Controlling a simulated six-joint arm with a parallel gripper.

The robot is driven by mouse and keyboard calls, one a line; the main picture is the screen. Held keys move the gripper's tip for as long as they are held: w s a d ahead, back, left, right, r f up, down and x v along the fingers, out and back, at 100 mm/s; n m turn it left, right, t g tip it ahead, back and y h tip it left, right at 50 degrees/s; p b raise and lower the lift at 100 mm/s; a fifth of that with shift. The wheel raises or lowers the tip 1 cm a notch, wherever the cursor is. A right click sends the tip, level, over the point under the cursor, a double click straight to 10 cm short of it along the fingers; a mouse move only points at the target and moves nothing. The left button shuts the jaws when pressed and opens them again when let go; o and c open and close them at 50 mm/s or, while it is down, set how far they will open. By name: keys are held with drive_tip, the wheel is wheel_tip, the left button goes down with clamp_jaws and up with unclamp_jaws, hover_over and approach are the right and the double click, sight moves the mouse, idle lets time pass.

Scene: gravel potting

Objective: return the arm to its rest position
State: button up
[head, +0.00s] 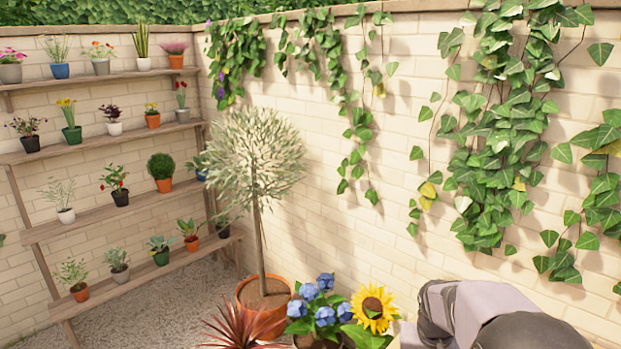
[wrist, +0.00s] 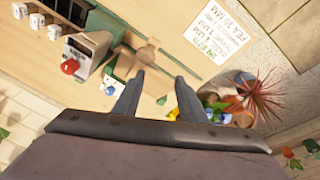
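My gripper (wrist: 159,76) shows in the wrist view with its two dark fingers apart. Nothing is seen between the fingertips; pale wooden surface shows behind the gap. In the head view only grey and dark links of my arm show, at the lower right corner. My gripper itself is not seen there.
In the wrist view the wooden surface (wrist: 205,92) bears a printed sign (wrist: 218,32), a device with a red knob (wrist: 70,66) and a green strip. In the head view a sunflower (head: 374,308) stands beside my arm. Potted plants fill the shelves (head: 130,212) at the left.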

drive_tip(key=s+a+f+n+g+y+b, duration=0.1)
drive_tip(key=s+a+f+n+b, duration=0.15)
drive_tip(key=s+a, duration=0.5)
drive_tip(key=s+a+f+n+g+y+b, duration=0.1)
drive_tip(key=s+a+f, duration=0.3)
drive_tip(key=s, duration=0.7)
wheel_tip(320, 180, down, 31)
drive_tip(key=b, duration=3.2)
drive_tip(key=shift+a+f, duration=0.15)
drive_tip(key=shift+a, duration=0.2)
drive_tip(key=shift+c, duration=0.2)
